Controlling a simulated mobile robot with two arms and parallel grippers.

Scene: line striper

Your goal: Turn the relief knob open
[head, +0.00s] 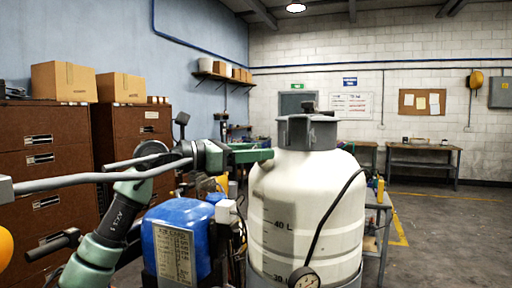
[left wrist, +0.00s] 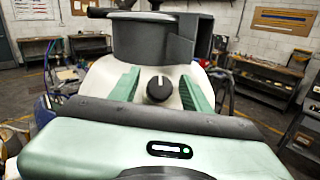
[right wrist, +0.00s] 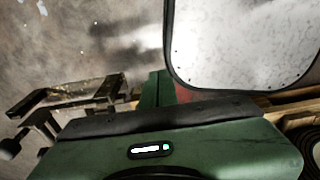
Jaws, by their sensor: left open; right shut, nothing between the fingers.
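The relief knob (left wrist: 159,89) is a round black knob with a white pointer line, which stands about upright in the left wrist view. It sits on the shoulder of the white tank (head: 305,205), below the grey collar (head: 307,132). In the head view I cannot make out the knob. My left gripper (head: 266,155) is at the tank's upper left side. Its green fingers are open, one on each side of the knob, with gaps visible between them and it. My right gripper (right wrist: 156,90) is shut and empty, away from the tank.
A blue engine unit (head: 178,238) stands left of the tank. A pressure gauge (head: 304,278) with a black hose is at the tank's front. A grey handlebar (head: 95,179) crosses the left side. The right wrist view shows a pale rounded panel (right wrist: 245,45). Floor is open at right.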

